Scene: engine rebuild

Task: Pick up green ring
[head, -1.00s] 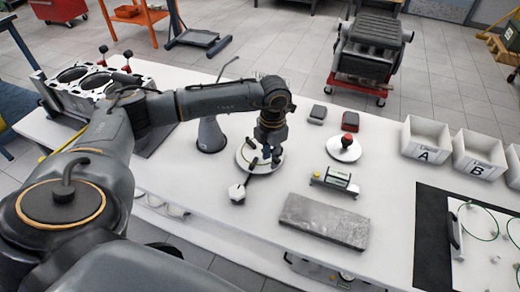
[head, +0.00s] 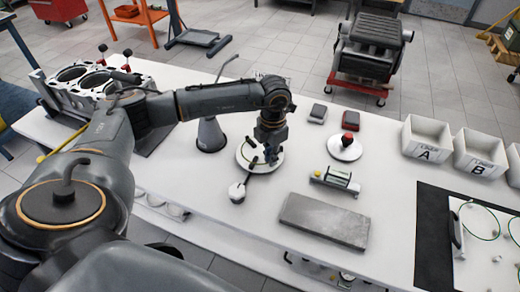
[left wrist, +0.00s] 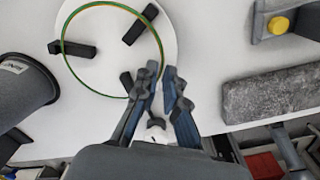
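A thin green ring (left wrist: 62,40) lies around several black jaws on a round white plate (left wrist: 112,60) in the left wrist view. The same plate (head: 245,163) shows in the head view, partly hidden by my left gripper (head: 268,152). In the left wrist view, my left gripper (left wrist: 162,76) has its two fingers apart, with nothing clearly held between them. The fingertips are at the lower right edge of the ring, and the left finger covers part of it. Whether they touch it is unclear. My right gripper is not in view.
Bins A (head: 425,138) and B (head: 480,153) are at the right. More thin green rings (head: 498,225) lie on a panel.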

